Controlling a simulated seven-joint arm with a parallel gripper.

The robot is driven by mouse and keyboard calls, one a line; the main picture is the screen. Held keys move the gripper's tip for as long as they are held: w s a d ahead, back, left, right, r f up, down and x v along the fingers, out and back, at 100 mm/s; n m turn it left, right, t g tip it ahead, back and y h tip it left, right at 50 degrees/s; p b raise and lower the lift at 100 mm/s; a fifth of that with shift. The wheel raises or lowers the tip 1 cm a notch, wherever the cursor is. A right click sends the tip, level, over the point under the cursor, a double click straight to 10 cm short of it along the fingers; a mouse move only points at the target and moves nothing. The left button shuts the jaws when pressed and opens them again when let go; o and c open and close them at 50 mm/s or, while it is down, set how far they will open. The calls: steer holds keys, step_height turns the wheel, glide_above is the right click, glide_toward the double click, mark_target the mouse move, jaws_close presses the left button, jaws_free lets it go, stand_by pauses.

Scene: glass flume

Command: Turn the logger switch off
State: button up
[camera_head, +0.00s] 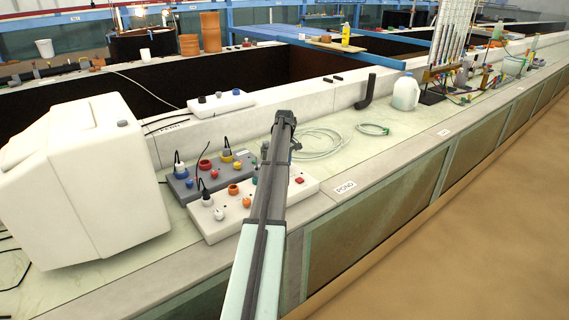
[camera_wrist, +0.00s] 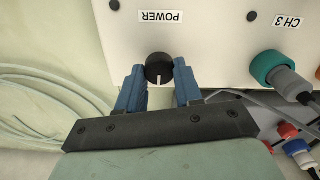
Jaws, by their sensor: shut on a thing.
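The logger switch is a black round knob (camera_wrist: 159,68) with a white pointer line, on a white panel (camera_wrist: 205,45) below an upside-down POWER label in the wrist view. The pointer line points down in the picture, away from the label. My gripper (camera_wrist: 160,82) is shut on the knob, with one blue finger on each side of it. In the head view my arm hides the knob and my fingers. The white box (camera_head: 211,228) beneath my arm there appears to be this panel, partly covered.
A teal connector (camera_wrist: 266,66) with a cable sits by the CH 3 label, right of the knob. A grey box (camera_head: 180,185) with plugs stands behind the white box. A large white case (camera_head: 85,185) is at left. Coiled tubing (camera_head: 318,143) lies to the right.

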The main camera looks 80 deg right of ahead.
steer(key=shift+n, duration=0.4)
steer(key=o, duration=1)
steer(key=shift+o, duration=0.2)
steer(key=shift+r, duration=0.1)
step_height(320, 180, up, 14)
stand_by(0.6)
